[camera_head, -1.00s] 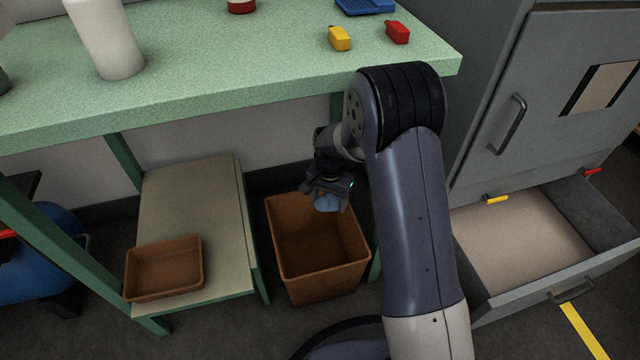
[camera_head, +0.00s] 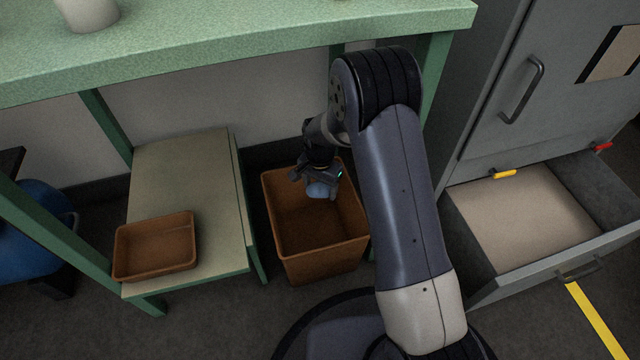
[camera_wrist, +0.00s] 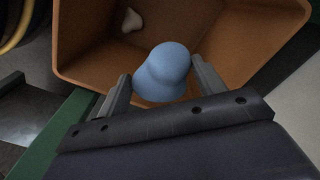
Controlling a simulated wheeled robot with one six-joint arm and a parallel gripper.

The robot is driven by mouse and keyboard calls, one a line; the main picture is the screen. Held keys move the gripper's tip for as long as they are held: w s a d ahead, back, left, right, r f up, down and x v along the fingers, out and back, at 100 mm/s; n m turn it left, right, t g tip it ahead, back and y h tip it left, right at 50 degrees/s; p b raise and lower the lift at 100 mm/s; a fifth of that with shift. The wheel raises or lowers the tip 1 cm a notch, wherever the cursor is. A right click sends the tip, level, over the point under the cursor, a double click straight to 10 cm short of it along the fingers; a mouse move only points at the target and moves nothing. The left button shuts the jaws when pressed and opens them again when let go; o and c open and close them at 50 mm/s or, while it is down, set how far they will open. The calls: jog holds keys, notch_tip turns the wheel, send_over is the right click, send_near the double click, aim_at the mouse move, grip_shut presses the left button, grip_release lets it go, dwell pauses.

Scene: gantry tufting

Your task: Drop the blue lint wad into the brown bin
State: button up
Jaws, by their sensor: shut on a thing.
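The blue lint wad (camera_wrist: 162,72) is a rounded, lumpy blue shape between my gripper's fingers in the wrist view. It also shows in the head view (camera_head: 320,190), under my gripper (camera_head: 318,180). My gripper (camera_wrist: 160,95) is shut on the wad and holds it over the opening of the brown bin. The brown bin (camera_head: 325,262) stands on the floor under the green bench. Its inner wall (camera_wrist: 235,45) fills the upper part of the wrist view. A small pale lump (camera_wrist: 131,20) lies inside the bin.
A low shelf (camera_head: 180,170) left of the bin carries a shallow brown tray (camera_head: 155,262). The green bench top (camera_head: 220,45) overhangs the bin. A grey cabinet (camera_head: 520,110) with an open drawer (camera_head: 520,220) stands at the right. A white container (camera_head: 88,12) stands on the bench.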

aim_at(320, 185)
jog(key=o, duration=1)
jog(key=shift+o, duration=0.2)
notch_tip(320, 185, up, 11)
jog(key=p, duration=0.4)
jog(key=shift+p, duration=0.35)
jog(key=shift+f, duration=0.2)
notch_tip(320, 185, down, 11)
jog(key=b, duration=0.5)
jog(key=shift+r, duration=0.15)
notch_tip(320, 185, up, 6)
jog(key=p, duration=0.4)
jog(key=shift+p, duration=0.3)
